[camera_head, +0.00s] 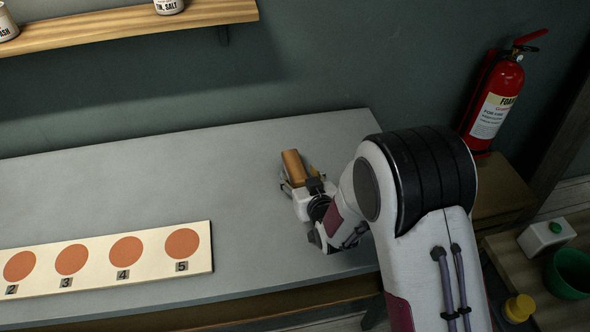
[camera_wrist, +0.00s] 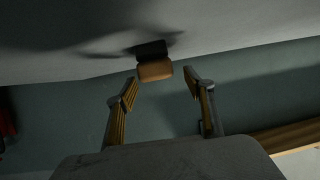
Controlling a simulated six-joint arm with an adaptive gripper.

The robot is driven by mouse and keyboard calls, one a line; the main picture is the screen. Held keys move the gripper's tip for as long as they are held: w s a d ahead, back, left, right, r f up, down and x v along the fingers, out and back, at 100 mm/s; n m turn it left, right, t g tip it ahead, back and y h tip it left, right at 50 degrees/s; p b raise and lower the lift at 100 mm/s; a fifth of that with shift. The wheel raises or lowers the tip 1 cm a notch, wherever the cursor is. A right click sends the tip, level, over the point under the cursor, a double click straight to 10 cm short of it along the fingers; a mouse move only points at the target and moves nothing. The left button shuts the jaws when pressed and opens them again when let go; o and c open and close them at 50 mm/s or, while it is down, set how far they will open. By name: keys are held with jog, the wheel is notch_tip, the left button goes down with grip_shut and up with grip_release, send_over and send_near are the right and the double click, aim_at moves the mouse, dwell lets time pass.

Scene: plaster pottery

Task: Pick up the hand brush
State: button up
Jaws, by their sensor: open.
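The hand brush (camera_head: 292,162) has a tan-brown block body and lies on the grey table near its far right part. In the wrist view the brush (camera_wrist: 155,71) shows its brown body and a dark part behind it, close to the table surface. My gripper (camera_head: 297,175) is open around the near end of the brush in the head view. In the wrist view my gripper (camera_wrist: 161,78) has its two fingers apart, with the brush beyond and between the tips, nearer the left finger. I cannot tell whether either finger touches it.
A cream board (camera_head: 101,263) with numbered orange discs lies on the left of the grey table (camera_head: 130,180). A wooden shelf (camera_head: 120,27) is on the wall. A red fire extinguisher (camera_head: 493,105) and a green bucket (camera_head: 568,272) stand to the right. The table's middle is clear.

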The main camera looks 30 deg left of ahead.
aim_at(297, 169)
jog(key=shift+x, duration=2.5)
jog(key=shift+w+r, duration=0.1)
jog(key=shift+r, duration=0.1)
jog(key=c, duration=1.2)
